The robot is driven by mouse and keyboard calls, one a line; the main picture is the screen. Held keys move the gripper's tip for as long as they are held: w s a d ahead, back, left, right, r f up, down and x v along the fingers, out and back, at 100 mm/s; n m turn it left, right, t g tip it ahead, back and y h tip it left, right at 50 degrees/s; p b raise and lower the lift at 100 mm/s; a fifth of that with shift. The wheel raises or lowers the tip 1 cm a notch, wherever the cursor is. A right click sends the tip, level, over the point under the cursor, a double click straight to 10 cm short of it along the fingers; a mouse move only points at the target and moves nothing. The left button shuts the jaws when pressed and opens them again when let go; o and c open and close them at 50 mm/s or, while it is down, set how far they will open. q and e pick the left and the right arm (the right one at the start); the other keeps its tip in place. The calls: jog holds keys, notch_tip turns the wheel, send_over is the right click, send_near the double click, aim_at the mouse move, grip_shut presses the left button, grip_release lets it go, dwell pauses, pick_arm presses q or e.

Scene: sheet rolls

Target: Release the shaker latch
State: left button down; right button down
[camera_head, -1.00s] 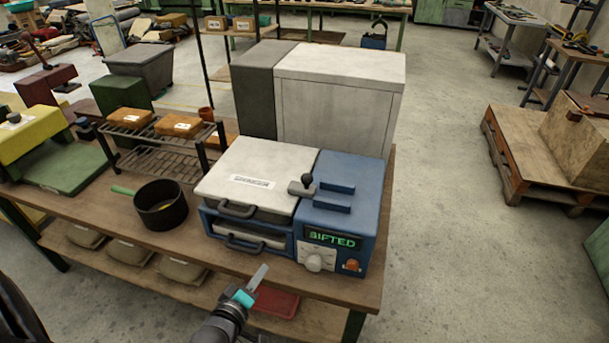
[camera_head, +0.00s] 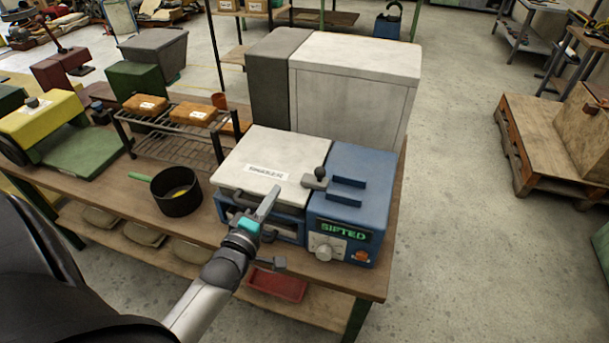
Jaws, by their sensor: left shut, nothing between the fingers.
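The shaker is a blue machine (camera_head: 363,185) with a pale, labelled lid (camera_head: 268,163) on its left part, lying flat and closed. Its green display (camera_head: 343,231) reads "SIFTED". The latch (camera_head: 314,182), a small grey lever with a dark ball knob, sits at the lid's right edge and reaches over onto the lid. My left gripper (camera_head: 270,201) is shut and empty, with a teal band behind its fingers. It is in front of the lid's front edge, left of and nearer than the latch, and looks apart from it. It hides part of the lid's front handle. My right gripper is out of view.
A black pan (camera_head: 175,192) with a green handle stands left of the shaker. A wire rack (camera_head: 175,137) with orange packets is behind it. A large pale cabinet (camera_head: 352,95) stands directly behind the shaker. A red tray (camera_head: 277,285) lies on the lower shelf.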

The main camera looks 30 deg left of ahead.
pick_arm(q)
send_over(305, 193)
jog(key=s+a, duration=0.2)
jog(key=a, duration=0.2)
jog(key=shift+s+d+f, duration=0.1)
jog(key=shift+d+f, duration=0.05)
jog(key=shift+w+d+f, duration=0.15)
jog(key=shift+w+d, duration=0.3)
jog(key=shift+d, duration=0.15)
jog(key=shift+w+d+f, duration=0.15)
jog(key=shift+w+d, duration=0.3)
jog(key=shift+d, duration=0.1)
jog(key=shift+w+d+f, duration=0.1)
jog(key=shift+w+d, duration=0.15)
jog(key=shift+d, duration=0.3)
jog(key=shift+d, duration=0.1)
jog(key=d, duration=0.2)
jog(key=w+d, duration=0.1)
jog(key=d, duration=0.1)
jog(key=shift+d, duration=0.2)
